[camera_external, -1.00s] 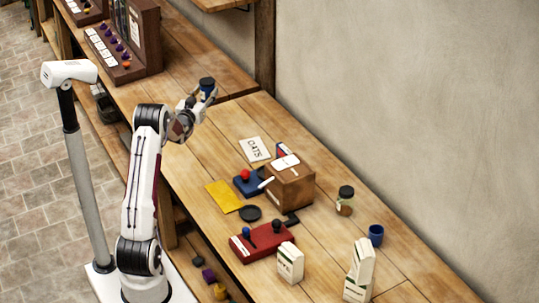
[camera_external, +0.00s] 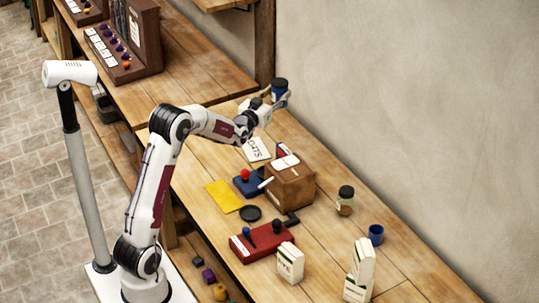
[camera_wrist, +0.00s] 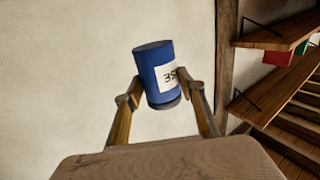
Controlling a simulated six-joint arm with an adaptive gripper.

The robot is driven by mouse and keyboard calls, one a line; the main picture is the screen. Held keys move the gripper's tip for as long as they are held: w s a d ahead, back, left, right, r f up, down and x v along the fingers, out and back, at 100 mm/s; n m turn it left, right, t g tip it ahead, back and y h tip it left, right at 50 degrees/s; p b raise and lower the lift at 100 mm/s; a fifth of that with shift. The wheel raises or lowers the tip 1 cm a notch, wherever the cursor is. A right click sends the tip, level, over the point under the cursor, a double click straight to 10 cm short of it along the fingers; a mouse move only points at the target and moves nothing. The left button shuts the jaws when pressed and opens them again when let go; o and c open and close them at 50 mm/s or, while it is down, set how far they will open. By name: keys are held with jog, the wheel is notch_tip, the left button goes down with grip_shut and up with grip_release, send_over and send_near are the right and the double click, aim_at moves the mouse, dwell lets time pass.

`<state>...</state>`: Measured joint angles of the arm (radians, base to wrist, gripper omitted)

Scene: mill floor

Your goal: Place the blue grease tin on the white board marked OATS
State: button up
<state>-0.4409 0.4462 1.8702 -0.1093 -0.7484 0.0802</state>
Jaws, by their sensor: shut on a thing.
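The blue grease tin (camera_external: 280,95) has a dark lid and is held in my gripper (camera_external: 275,98), well above the back of the workbench. In the wrist view the tin (camera_wrist: 154,72) shows a white label with dark digits, partly cut off by a finger. My gripper (camera_wrist: 160,88) is shut on its sides, and the tin looks slightly tilted there. The white board marked OATS (camera_external: 257,149) lies flat on the bench, below and left of the held tin in the outside view. My forearm and gripper are close above its upper edge in that picture.
A blue block with a red knob (camera_external: 247,182), a yellow sheet (camera_external: 223,196) and a red panel (camera_external: 262,243) lie nearer. A jar (camera_external: 345,200) and blue cup (camera_external: 376,234) stand at right.

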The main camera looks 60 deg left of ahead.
jog(key=s+d+f+m+h, duration=0.2)
jog(key=d+f, duration=0.3)
jog(key=d, duration=0.6)
jog(key=s+d+f+m+t+h, duration=0.1)
jog(key=d+f+h, duration=0.3)
jog(key=d, duration=0.7)
jog(key=s+d+f+m+t+h, duration=0.1)
jog(key=s+d+f+m+h, duration=0.2)
jog(key=d+f, duration=0.4)
jog(key=s+d, duration=0.1)
jog(key=d, duration=0.3)
jog(key=shift+d, duration=0.3)
